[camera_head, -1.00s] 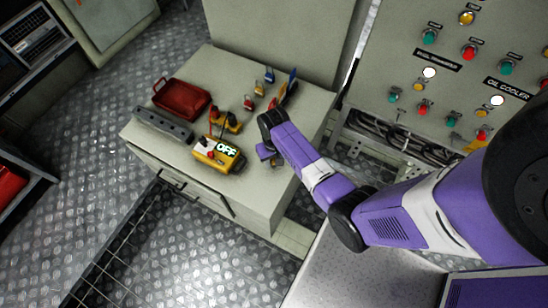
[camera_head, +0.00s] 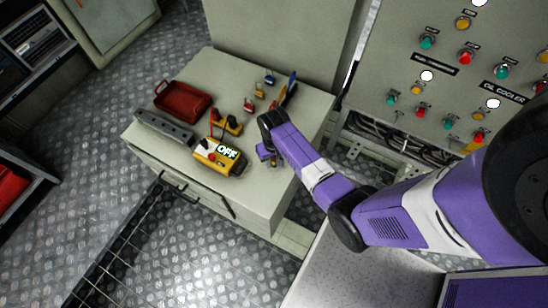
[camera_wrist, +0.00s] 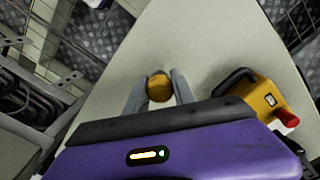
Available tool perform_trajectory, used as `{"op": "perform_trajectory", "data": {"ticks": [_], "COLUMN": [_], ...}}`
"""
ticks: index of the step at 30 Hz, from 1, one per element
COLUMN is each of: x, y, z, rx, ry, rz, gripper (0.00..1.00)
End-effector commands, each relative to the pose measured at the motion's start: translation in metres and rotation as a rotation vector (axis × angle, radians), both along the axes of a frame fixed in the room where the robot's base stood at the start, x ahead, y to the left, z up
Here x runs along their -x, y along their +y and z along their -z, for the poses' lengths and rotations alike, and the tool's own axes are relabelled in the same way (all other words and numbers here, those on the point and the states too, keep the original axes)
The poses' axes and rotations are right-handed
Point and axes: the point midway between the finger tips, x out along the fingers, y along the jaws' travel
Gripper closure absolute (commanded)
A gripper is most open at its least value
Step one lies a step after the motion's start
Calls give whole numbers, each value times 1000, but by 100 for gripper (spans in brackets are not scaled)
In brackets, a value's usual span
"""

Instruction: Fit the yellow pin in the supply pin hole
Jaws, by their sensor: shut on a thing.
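The yellow pin (camera_wrist: 159,87) shows in the wrist view as a round yellow-orange head between the two grey fingers. My gripper (camera_wrist: 158,92) is shut on it, above the pale table top. In the head view my gripper (camera_head: 271,157) is over the right part of the table, right of the yellow OFF box, and mostly hides the pin. The pin's lower end is hidden, and I cannot tell if it touches the table. I cannot make out the supply pin hole; a grey bar (camera_head: 163,127) lies at the table's left edge.
The table (camera_head: 225,72) bears a red tray (camera_head: 183,99), a yellow box with an OFF display (camera_head: 218,157), a smaller yellow device (camera_head: 228,123) and several small coloured items behind. A control panel (camera_head: 450,75) stands at the right. The table's front right is clear.

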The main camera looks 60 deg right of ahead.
Motion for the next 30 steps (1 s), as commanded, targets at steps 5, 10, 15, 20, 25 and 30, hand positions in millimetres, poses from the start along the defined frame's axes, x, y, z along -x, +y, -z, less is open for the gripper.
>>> {"op": "perform_trajectory", "data": {"ticks": [5, 10, 15, 20, 25, 30], "x": [0, 0, 0, 0, 0, 0], "y": [0, 0, 0, 0, 0, 0], "z": [-6, -10, -14, -16, -15, -17], "rx": [0, 0, 0, 0, 0, 0], "ry": [0, 0, 0, 0, 0, 0], "rz": [0, 0, -1, -1, 0, 0], "gripper": [100, 100, 100, 100, 100, 100]}}
